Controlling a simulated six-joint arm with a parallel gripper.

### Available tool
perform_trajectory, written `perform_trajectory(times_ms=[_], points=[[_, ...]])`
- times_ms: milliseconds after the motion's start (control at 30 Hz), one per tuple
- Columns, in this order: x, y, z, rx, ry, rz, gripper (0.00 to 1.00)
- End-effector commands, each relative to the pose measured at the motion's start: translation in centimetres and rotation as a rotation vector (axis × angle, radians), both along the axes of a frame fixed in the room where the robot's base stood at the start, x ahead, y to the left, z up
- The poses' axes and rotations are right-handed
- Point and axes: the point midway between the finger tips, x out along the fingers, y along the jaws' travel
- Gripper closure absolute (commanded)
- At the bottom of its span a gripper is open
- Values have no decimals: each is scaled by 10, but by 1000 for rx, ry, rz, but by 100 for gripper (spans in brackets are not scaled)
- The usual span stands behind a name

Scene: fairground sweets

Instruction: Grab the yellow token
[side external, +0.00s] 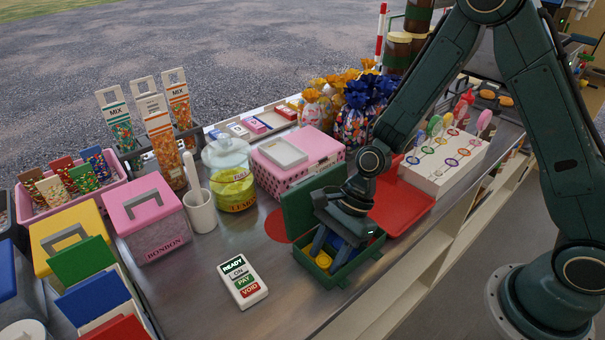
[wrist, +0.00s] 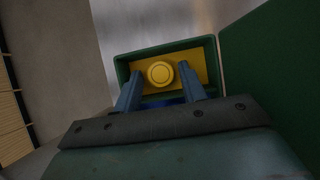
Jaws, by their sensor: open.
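The yellow token (wrist: 160,73) is a small round disc with a raised rim. It lies in the yellow-floored part of an open green box (wrist: 121,70), and it also shows in the side external view (side external: 323,261) near the box's front left corner. My gripper (wrist: 160,92) is open above the box, with its blue fingers pointing down into it. In the wrist view the fingertips are on either side of the token's lower part, with gaps left and right. I cannot tell whether they are at the token's height. Something blue shows in the box behind the fingers (side external: 337,243).
The green lid (side external: 296,213) stands open behind the box. A red tray (side external: 400,207) lies to the right. The metal counter between card machine and box is clear.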

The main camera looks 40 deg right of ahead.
Motion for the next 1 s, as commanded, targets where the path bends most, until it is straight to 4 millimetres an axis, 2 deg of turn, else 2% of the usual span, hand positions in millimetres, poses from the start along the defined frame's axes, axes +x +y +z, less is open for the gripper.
perform_trajectory(times_ms=[367,400,567,1000], points=[[0,0,0,0,0,0,59],[0,0,0,0,0,0,61],[0,0,0,0,0,0,92],[0,0,1,0,-1,0,92]])
